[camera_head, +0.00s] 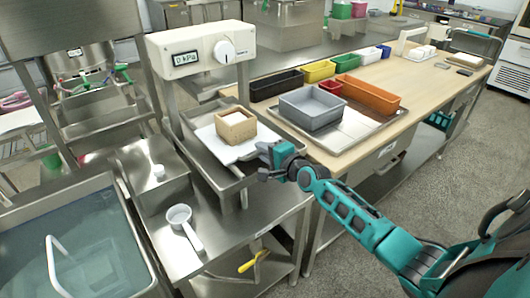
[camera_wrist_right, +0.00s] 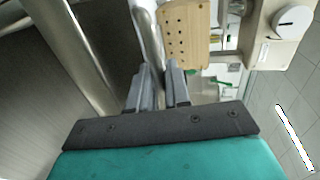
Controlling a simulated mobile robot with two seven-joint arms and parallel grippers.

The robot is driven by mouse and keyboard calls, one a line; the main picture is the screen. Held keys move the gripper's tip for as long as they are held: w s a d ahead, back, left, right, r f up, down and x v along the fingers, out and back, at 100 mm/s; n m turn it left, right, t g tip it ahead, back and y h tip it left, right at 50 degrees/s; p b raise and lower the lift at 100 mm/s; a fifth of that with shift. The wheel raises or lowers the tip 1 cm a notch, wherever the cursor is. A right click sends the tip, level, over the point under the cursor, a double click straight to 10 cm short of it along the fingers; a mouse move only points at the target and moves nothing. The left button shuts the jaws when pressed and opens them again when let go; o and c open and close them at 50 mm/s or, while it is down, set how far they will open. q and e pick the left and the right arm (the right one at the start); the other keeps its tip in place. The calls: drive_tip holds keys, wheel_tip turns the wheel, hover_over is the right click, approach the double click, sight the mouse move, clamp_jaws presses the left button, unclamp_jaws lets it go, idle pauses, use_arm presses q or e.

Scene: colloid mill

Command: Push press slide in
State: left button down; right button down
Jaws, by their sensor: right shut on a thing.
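The press (camera_head: 200,50) is a white head on metal posts with a "0 kPa" display and a round knob. Below and in front of it, the pale press slide (camera_head: 216,149) sits pulled out in a steel tray and carries a wooden box mold (camera_head: 236,127). My right gripper (camera_head: 265,161) is at the slide's front right end. In the right wrist view, my gripper's fingers (camera_wrist_right: 158,88) are closed around a metal bar, the slide handle (camera_wrist_right: 150,40). The perforated mold (camera_wrist_right: 185,35) shows just beyond. My left gripper is not in view.
A water-filled steel basin (camera_head: 75,250) is at the lower left. A white ladle (camera_head: 182,222) lies on the steel counter. To the right, a grey bin (camera_head: 312,107) stands on a tray among several coloured bins on the wooden table.

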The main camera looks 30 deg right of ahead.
drive_tip(key=c, duration=1.4)
unclamp_jaws()
drive_tip(key=shift+c, duration=0.2)
drive_tip(key=shift+o, duration=0.6)
drive_tip(key=p+v, duration=0.2)
drive_tip(key=v, duration=1.1)
drive_tip(key=shift+o, duration=0.5)
